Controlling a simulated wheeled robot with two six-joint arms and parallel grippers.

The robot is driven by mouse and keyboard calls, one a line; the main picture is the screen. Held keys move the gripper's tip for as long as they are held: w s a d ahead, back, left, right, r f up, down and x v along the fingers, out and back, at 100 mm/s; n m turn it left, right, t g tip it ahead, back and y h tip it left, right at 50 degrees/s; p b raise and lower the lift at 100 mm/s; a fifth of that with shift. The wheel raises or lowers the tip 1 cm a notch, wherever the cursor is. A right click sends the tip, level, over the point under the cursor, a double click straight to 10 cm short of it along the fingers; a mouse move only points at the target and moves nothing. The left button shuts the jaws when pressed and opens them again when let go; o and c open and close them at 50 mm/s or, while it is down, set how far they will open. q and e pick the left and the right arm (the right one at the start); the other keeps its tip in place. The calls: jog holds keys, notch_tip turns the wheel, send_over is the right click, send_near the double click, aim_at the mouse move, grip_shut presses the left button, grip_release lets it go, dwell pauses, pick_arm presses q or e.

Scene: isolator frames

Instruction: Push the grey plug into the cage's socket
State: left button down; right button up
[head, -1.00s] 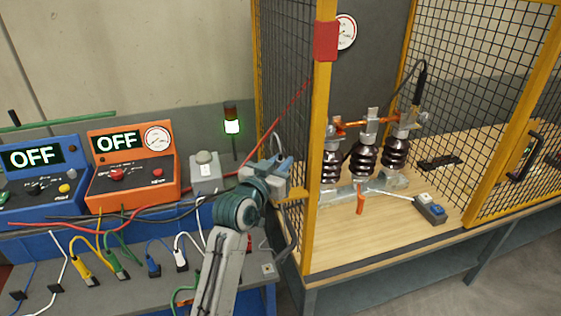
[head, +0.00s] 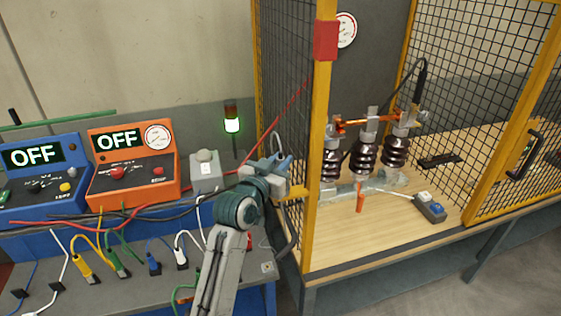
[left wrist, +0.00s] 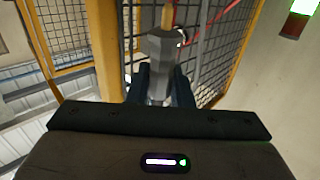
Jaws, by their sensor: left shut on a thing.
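My left gripper (head: 278,168) is at the left side of the cage, close to the front yellow post (head: 318,150). In the left wrist view its two dark fingers (left wrist: 160,88) are shut on the grey plug (left wrist: 162,50), a faceted grey body. In the head view the plug is mostly hidden by the gripper. I cannot make out the cage's socket, nor whether the plug touches it. My right gripper is not in view.
The mesh cage holds brown insulators (head: 363,155) on a wooden bench. An orange box (head: 132,165) and a blue box (head: 42,172), both reading OFF, stand left. Several coloured leads hang below them. A green lamp (head: 232,125) is lit behind my arm.

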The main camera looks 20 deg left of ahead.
pick_arm(q)
jog(key=shift+p, duration=0.4)
dwell(0.7)
jog(key=shift+f, duration=0.25)
jog(key=shift+f+b, duration=0.85)
jog(key=shift+f, duration=0.35)
jog(key=c, duration=1.2)
grip_release()
jog(key=s+a+b, duration=0.2)
jog(key=s+b, duration=0.2)
jog(key=s, duration=0.6)
jog(key=shift+s, duration=0.35)
